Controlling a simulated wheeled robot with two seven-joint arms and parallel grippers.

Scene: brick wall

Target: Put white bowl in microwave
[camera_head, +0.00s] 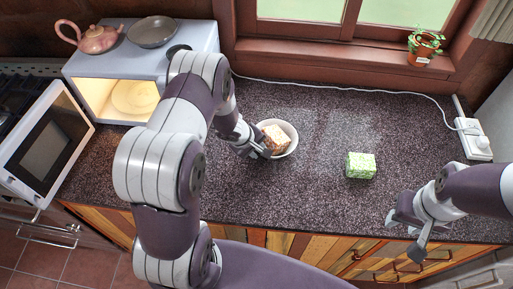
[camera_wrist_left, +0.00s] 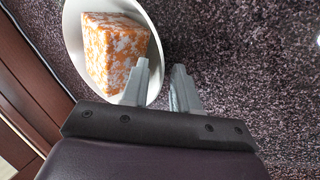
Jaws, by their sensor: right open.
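The white bowl (camera_head: 293,133) stands on the dark speckled counter and holds an orange-and-white block (camera_head: 275,138). In the left wrist view the bowl (camera_wrist_left: 72,38) surrounds the block (camera_wrist_left: 113,50). My left gripper (camera_head: 262,148) is at the bowl's near-left edge. In the left wrist view my left gripper's fingers (camera_wrist_left: 160,72) are apart, one over the bowl's inside and one outside the rim. The microwave (camera_head: 147,57) at the back left has its door (camera_head: 45,145) open, showing a lit interior with a turntable (camera_head: 135,97). My right gripper (camera_head: 408,222) is open and empty at the counter's front right.
A green block (camera_head: 361,166) sits on the counter right of the bowl. A teapot (camera_head: 97,38) and a grey pan (camera_head: 153,31) stand on the microwave. A white cable (camera_head: 340,88) runs along the back to a socket (camera_head: 474,138). A potted plant (camera_head: 423,48) stands on the sill.

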